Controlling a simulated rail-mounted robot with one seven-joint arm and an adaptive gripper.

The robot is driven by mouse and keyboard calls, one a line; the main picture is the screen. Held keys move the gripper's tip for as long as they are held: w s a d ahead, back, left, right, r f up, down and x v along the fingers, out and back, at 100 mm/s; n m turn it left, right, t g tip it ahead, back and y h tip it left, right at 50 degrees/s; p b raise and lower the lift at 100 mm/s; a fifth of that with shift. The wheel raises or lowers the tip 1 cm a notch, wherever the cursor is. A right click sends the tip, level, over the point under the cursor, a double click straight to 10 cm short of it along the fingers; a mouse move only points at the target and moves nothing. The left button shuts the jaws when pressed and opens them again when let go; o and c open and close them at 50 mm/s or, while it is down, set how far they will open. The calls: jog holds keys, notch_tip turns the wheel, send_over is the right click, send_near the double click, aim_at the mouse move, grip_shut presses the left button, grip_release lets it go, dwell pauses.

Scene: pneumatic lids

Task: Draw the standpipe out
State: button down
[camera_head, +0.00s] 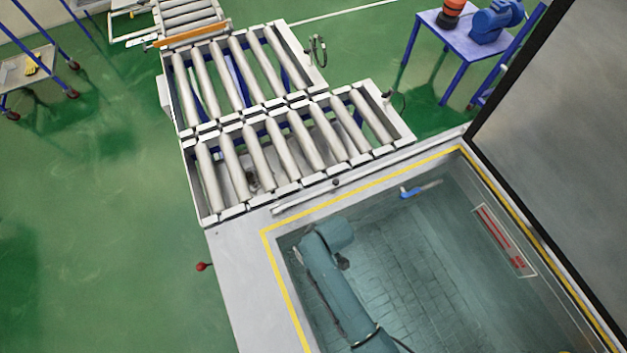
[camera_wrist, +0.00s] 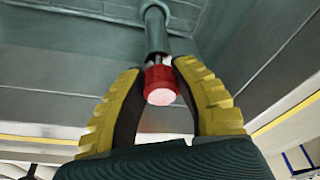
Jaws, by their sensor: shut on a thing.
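The standpipe (camera_wrist: 156,35) shows in the wrist view as a dark grey-green pipe with a wider rim at its far end. At its near end is a red ribbed piece (camera_wrist: 161,86) with a pale pink end face. My gripper (camera_wrist: 159,70) has yellow ribbed fingers with dark inner pads, one on each side of the red piece. The fingers are shut on the pipe's red end. How the far end is seated cannot be made out. In the head view neither the gripper nor the standpipe can be made out.
My arm reaches into a sunken tiled basin with a yellow-edged rim (camera_head: 283,287). A blue-handled item (camera_head: 420,190) lies near the basin's far edge. A dark-framed raised panel (camera_head: 560,130) stands at the right. Roller conveyors (camera_head: 262,155) lie beyond the basin.

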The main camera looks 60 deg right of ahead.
jog(key=shift+r, duration=0.1)
jog(key=shift+w+p+v, duration=0.2)
jog(key=shift+p+v, duration=0.55)
jog(key=shift+p, duration=0.1)
jog(key=shift+w+p+v, duration=0.15)
jog(key=shift+p+v, duration=0.6)
jog(key=shift+p, duration=0.15)
jog(key=shift+w+p+v, duration=0.2)
jog(key=shift+p+v, duration=0.6)
jog(key=shift+p, duration=0.05)
jog(key=shift+r, duration=0.1)
jog(key=shift+d+r+p, duration=0.1)
jog(key=shift+r+p, duration=2.4)
